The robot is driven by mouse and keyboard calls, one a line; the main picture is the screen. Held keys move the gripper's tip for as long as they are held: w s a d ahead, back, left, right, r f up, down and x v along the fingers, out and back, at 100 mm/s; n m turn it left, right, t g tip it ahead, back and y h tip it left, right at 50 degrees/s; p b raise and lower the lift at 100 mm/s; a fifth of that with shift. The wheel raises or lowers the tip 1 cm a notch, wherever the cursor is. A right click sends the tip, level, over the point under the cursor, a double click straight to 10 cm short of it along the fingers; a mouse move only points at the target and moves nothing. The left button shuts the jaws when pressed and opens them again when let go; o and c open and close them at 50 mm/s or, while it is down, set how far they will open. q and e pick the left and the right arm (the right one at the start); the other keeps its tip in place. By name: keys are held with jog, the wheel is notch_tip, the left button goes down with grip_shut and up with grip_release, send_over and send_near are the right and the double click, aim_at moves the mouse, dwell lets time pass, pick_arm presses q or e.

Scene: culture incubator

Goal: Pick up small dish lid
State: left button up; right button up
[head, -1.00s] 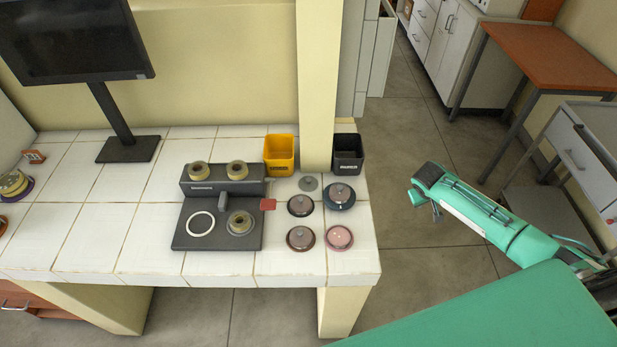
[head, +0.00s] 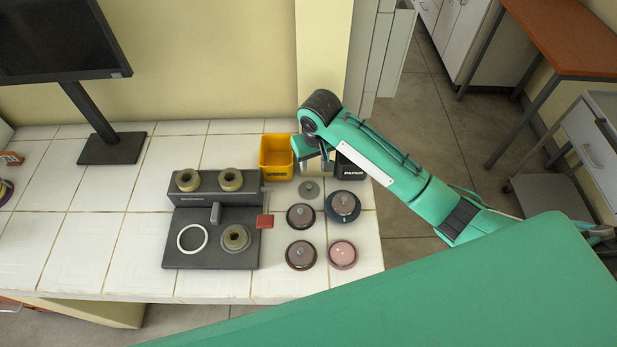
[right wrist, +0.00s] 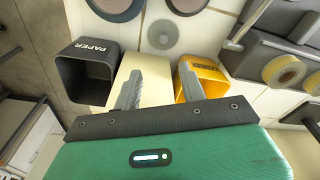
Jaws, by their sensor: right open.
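The small dish lid (head: 309,189) looks like a small grey disc with a knob in its middle, lying flat on the white tiled counter. It also shows near the top of the right wrist view (right wrist: 163,34). My right gripper (head: 312,160) is open and empty, above the back of the counter just behind the lid. In the right wrist view its two fingers (right wrist: 159,88) are spread apart, with the lid beyond their tips. My left gripper is not in view.
A yellow bin (head: 277,158) and a black bin marked PAPER (right wrist: 84,72) flank the right gripper. Larger lidded dishes (head: 301,216) (head: 343,206) (head: 301,255) (head: 342,254) stand in front of the lid. A dark device (head: 212,251) with rings and a red tab is left. A pillar rises behind.

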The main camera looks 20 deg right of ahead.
jog(key=p, duration=0.2)
send_over(309, 186)
jog(key=f, duration=0.5)
jog(key=s+f, duration=0.1)
jog(key=f, duration=0.1)
jog(key=shift+d+f, duration=0.1)
jog(key=shift+f, duration=0.25)
jog(key=shift+f+p, duration=0.35)
jog(key=shift+p, duration=0.05)
jog(key=f, duration=0.1)
jog(key=f+p, duration=0.1)
jog(key=f, duration=0.1)
jog(key=shift+w, duration=0.3)
jog(key=shift+f+p, duration=0.3)
jog(key=shift+f, duration=0.4)
grip_shut()
